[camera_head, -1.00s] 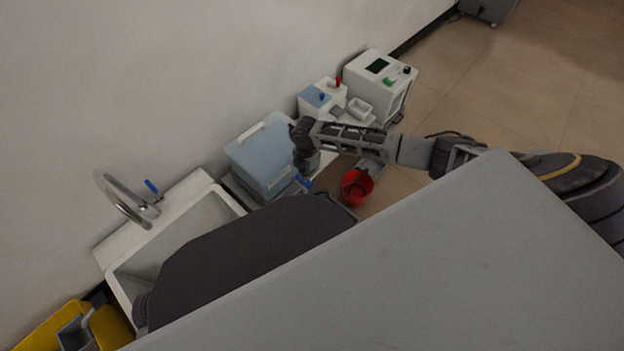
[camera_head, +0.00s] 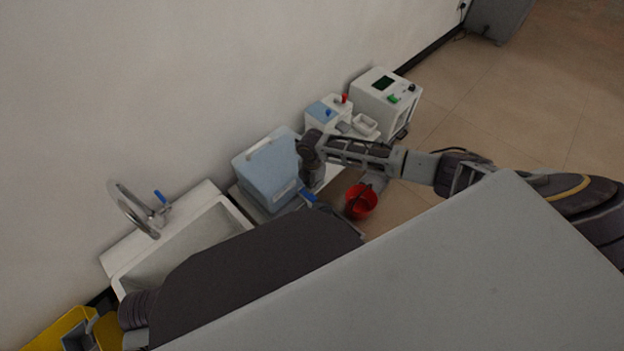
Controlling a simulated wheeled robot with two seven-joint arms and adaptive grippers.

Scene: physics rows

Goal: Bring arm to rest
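My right arm comes in from the right and reaches left over the equipment by the wall. Its far end, with my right gripper (camera_head: 311,180), hangs beside the right side of a pale blue box (camera_head: 270,172). The gripper is small and dark here; I cannot make out its fingers or whether they hold anything. A small blue part (camera_head: 308,195) shows right by its lower end. My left gripper is not in view.
A red container (camera_head: 361,203) stands below my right arm. White devices (camera_head: 377,99) and (camera_head: 329,116) stand behind it along the wall. A sink (camera_head: 185,245) with a tap and a yellow bin (camera_head: 62,330) are at the left. Open floor (camera_head: 510,105) lies at the upper right.

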